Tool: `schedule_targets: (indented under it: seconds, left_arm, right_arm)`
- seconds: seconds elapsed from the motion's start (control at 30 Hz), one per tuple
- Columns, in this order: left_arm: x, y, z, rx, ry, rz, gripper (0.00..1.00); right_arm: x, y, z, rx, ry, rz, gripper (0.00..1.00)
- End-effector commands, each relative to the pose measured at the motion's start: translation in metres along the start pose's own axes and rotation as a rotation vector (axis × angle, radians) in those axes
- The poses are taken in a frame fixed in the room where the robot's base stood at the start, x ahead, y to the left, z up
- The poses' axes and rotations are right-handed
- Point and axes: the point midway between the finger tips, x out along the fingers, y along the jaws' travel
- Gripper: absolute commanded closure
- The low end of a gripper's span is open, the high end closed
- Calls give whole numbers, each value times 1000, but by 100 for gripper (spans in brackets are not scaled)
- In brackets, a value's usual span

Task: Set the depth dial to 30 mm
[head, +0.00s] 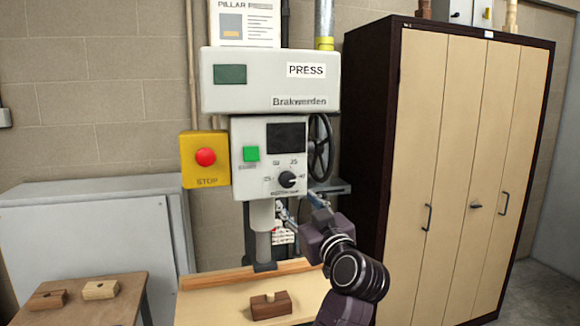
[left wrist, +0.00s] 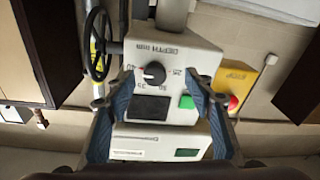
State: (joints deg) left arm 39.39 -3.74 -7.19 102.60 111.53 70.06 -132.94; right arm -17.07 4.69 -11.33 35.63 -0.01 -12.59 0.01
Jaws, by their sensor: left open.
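The depth dial (head: 287,179) is a black round knob low on the front of the grey press. It also shows in the left wrist view (left wrist: 154,73), where the picture is upside down. Printed numbers from 25 to 40 surround it, and its pale mark appears to point toward 40. My left gripper (head: 317,200) is below and right of the dial in the head view. In the left wrist view, its blue fingers (left wrist: 163,82) are spread wide, with the dial between them in the picture, apparently untouched. My right gripper is not in view.
A yellow box with a red stop button (head: 205,157) is left of the dial, and a green button (head: 251,153) is nearer. A black handwheel (head: 320,148) stands on the right. A wooden block (head: 270,306) lies on the table below. A tall cabinet (head: 460,160) fills the right.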

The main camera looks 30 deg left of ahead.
Motion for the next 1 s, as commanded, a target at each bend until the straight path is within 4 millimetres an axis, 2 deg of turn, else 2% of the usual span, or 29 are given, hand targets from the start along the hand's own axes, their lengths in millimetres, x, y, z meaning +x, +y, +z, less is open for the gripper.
schedule_targets:
  seconds: [0.03,0.2,0.33,0.7,1.0]
  left_arm:
    - [-2,2,-19,-12,-30,11,51]
    - [-6,6,-36,-5,-89,42,51]
    - [6,6,-37,1,-96,45,51]
    - [60,9,-31,2,-94,45,51]
    - [70,9,-27,-1,-94,47,51]
  right_arm:
    - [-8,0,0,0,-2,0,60]
    - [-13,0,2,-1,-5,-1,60]
    - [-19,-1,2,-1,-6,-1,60]
    - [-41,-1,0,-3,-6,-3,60]
    - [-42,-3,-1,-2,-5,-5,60]
